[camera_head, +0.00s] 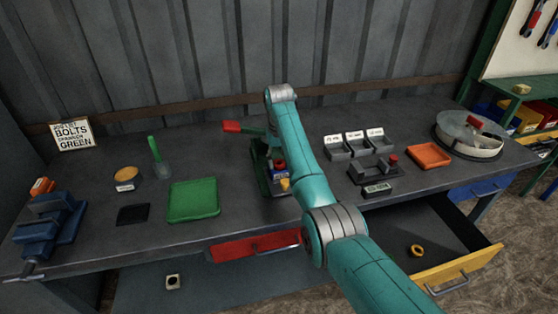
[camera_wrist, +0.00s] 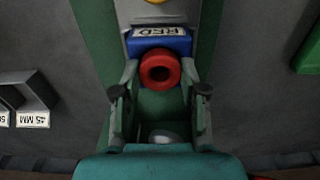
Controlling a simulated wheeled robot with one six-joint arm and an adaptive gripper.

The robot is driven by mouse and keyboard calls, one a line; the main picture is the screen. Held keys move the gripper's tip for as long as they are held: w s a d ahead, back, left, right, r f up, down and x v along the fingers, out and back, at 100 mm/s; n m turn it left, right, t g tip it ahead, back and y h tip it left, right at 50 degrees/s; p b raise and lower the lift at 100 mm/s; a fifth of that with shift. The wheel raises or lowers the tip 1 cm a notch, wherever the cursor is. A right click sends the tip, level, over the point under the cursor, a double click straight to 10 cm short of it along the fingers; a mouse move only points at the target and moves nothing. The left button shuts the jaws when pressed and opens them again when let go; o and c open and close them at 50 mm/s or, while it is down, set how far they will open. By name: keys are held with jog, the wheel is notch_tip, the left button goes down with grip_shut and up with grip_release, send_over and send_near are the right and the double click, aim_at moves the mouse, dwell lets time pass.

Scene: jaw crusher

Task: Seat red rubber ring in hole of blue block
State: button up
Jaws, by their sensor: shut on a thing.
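The red rubber ring (camera_wrist: 160,69) sits between my gripper's fingertips (camera_wrist: 159,74) in the wrist view, its dark hole facing the camera. My gripper is shut on it. The blue block (camera_wrist: 161,43) lies just beyond the ring, with a white label reading RED, upside down in this view. The ring overlaps the block's near edge in the picture. The block's hole is hidden, and I cannot tell whether the ring touches it. In the head view the blue block (camera_head: 280,171) shows small beside my arm, on the green machine (camera_head: 262,170); my gripper is mostly hidden there.
A red-handled lever (camera_head: 243,128) sticks out left of the machine. A green tray (camera_head: 194,200), a blue vise (camera_head: 48,222), grey labelled bins (camera_head: 357,146) and an orange tray (camera_head: 429,155) stand on the bench. A yellow-fronted drawer (camera_head: 460,271) is open, holding a yellow ring (camera_head: 416,250).

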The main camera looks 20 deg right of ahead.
aim_at(279, 162)
jog(key=shift+s+f, duration=0.3)
jog(key=shift+f, duration=0.5)
jog(key=o, duration=1)
jog(key=shift+w+f, duration=0.1)
jog(key=shift+f, duration=0.05)
jog(key=shift+w+r, duration=0.1)
jog(key=shift+r, duration=0.25)
jog(key=shift+r, duration=0.3)
notch_tip(279, 162, up, 13)
jog(key=shift+f, duration=0.2)
